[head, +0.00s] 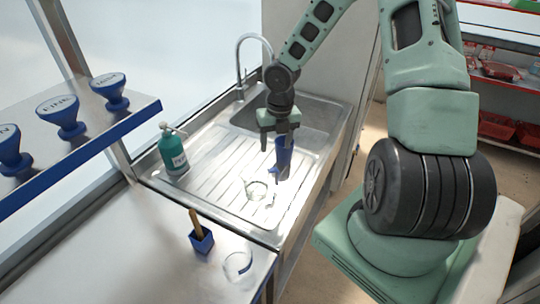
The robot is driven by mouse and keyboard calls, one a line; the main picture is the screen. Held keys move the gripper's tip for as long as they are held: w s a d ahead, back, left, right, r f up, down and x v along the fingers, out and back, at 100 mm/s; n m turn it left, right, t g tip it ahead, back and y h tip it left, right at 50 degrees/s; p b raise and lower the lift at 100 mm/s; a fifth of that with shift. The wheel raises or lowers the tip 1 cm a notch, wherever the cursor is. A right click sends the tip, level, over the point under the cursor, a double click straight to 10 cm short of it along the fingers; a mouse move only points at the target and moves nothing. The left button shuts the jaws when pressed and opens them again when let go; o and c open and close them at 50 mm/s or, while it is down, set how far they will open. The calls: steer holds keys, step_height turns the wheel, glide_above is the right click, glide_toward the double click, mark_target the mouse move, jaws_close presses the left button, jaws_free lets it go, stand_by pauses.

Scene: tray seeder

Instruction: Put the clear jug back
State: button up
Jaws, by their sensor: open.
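A clear, see-through thing, which looks like the clear jug (258,190), is on the ribbed draining board of the steel sink unit (205,201). Its outline is faint, and I cannot tell its handle side surely. My gripper (274,155) is open and points down over the draining board, above and slightly right of the jug, apart from it. A blue thing (285,160) shows beside the right finger, partly covered by it; I cannot tell what it is.
A teal pump bottle (173,154) stands at the board's left. On the counter (150,243) are a blue pot (201,241) with a wooden-handled tool and a pale, curved clear outline (238,264). A shelf (85,125) with blue stampers is at left. The tap (240,65) rises behind.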

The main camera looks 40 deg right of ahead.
steer(key=s+a+r+m+h, duration=0.1)
steer(key=a+r+m, duration=0.2)
steer(key=a, duration=0.3)
steer(key=s+a+r+m, duration=0.1)
steer(key=a+r+m, duration=0.2)
steer(key=a, duration=0.2)
steer(key=s+a+r+m, duration=0.5)
steer(key=s+a+m, duration=0.3)
steer(key=s+a, duration=0.1)
steer(key=s+a+r+m+y, duration=0.1)
steer(key=s+a+r+m, duration=0.4)
steer(key=s+a+m, duration=0.4)
steer(key=shift+s+a, duration=0.65)
steer(key=shift+a, duration=0.05)
step_height(320, 180, down, 9)
steer(key=b, duration=0.9)
